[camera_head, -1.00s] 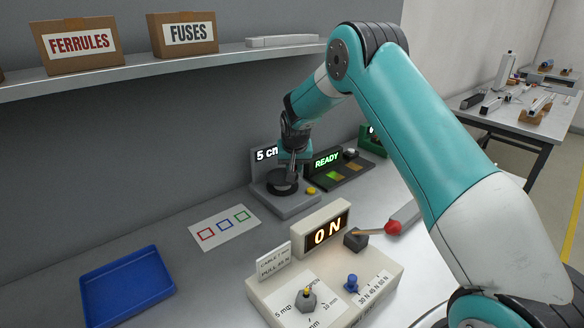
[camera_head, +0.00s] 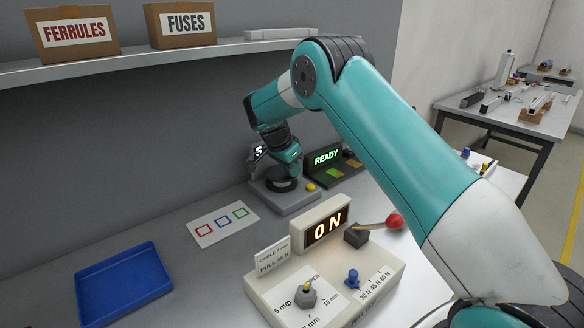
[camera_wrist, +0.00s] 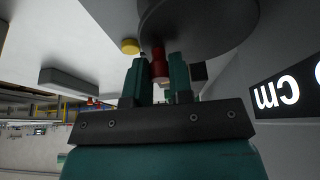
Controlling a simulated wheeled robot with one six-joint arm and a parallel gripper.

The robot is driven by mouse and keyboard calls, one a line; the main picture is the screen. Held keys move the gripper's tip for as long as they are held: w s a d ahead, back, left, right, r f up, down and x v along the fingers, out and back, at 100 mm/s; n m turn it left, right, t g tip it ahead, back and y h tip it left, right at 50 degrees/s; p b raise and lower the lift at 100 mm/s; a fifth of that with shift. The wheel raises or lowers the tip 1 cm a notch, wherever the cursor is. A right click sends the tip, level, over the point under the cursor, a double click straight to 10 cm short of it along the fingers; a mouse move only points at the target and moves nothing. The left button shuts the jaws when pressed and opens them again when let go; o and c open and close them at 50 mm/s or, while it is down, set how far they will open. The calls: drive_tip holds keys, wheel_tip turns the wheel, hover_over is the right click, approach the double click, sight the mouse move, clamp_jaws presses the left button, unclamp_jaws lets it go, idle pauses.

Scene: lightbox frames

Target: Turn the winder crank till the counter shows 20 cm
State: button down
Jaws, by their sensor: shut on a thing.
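The winder (camera_head: 292,204) is a grey base with a dark round drum (camera_head: 281,185) and a yellow button (camera_head: 310,186), at the back of the bench. Its counter (camera_head: 258,153) stands behind it and is mostly hidden by my arm. In the wrist view the counter (camera_wrist: 290,92) appears upside down, with "cm" readable and its number cut off by the edge. My gripper (camera_wrist: 158,75) is shut on the red crank knob (camera_wrist: 158,56), with one teal finger on each side. The dark drum (camera_wrist: 200,22) is close beyond the fingers.
A READY panel (camera_head: 327,158) stands right of the winder. In front are the cable tester (camera_head: 268,291) with its "0 N" display (camera_head: 327,226) and a red-knobbed lever (camera_head: 394,221). A blue tray (camera_head: 122,318) and a card with coloured squares (camera_head: 222,238) lie left.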

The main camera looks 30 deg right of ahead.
drive_tip(key=shift+a+m+g, duration=0.3)
drive_tip(key=shift+m+g, duration=0.05)
drive_tip(key=shift+m, duration=0.6)
drive_tip(key=shift+a+m+g, duration=0.25)
drive_tip(key=shift+m+g, duration=0.1)
drive_tip(key=shift+m, duration=0.6)
drive_tip(key=shift+s, duration=0.1)
drive_tip(key=c, duration=1)
unclamp_jaws()
drive_tip(key=p+v, duration=0.2)
drive_tip(key=v, duration=0.5)
drive_tip(key=shift+a+r, duration=0.15)
drive_tip(key=shift+r, duration=0.1)
